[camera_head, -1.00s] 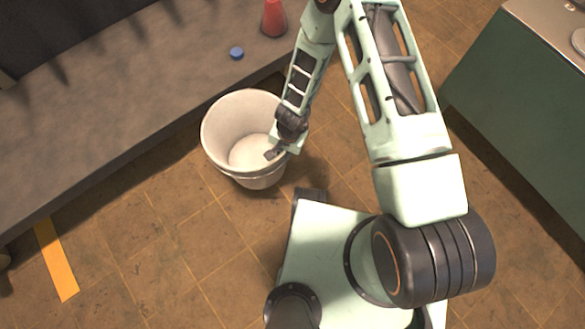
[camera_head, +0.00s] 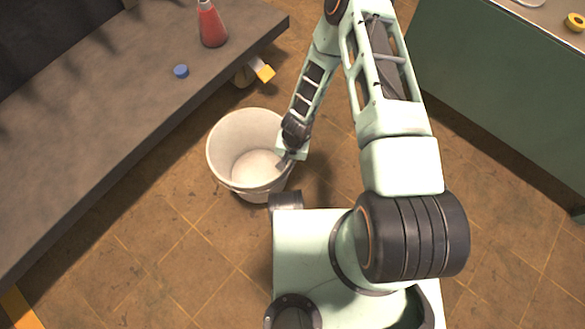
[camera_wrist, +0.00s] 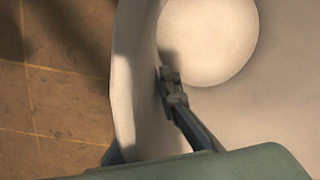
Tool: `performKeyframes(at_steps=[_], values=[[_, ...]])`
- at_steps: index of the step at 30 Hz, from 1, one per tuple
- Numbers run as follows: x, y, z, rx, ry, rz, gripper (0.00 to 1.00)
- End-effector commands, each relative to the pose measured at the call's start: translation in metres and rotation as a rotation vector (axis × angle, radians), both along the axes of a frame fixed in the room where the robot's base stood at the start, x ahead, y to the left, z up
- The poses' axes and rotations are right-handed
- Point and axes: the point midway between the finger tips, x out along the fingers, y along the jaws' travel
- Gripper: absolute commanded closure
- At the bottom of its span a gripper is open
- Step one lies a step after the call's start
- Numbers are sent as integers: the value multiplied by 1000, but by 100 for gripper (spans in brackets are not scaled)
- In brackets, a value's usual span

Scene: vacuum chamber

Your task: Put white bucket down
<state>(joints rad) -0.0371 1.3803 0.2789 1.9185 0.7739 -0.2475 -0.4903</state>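The white bucket (camera_head: 226,152) is upright and empty in the head view, left of my arm and beside the dark bench. My gripper (camera_head: 284,160) is at the bucket's right rim, with one finger inside the bucket. In the wrist view the bucket's wall (camera_wrist: 127,80) runs between the fingers of my gripper (camera_wrist: 145,115). One finger lies against the inner wall, and the other is mostly hidden behind the outside. The gripper is shut on the rim. Whether the bucket's base touches the floor is hard to tell.
The dark bench (camera_head: 120,110) at left carries a red flask (camera_head: 211,26) and a blue cap (camera_head: 181,71). A green cabinet (camera_head: 490,80) stands at right. The tiled floor (camera_head: 170,245) below and left of the bucket is clear.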

Motion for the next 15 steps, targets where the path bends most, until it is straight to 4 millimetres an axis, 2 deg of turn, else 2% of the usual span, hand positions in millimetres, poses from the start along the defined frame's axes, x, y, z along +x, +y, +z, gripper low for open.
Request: performKeyframes(at_steps=[1, 10, 15], values=[[2, -3, -7, 2, 1, -3, 100], [9, -16, -23, 1, 0, -2, 100], [8, -16, -48, 2, 2, 0, 100]])
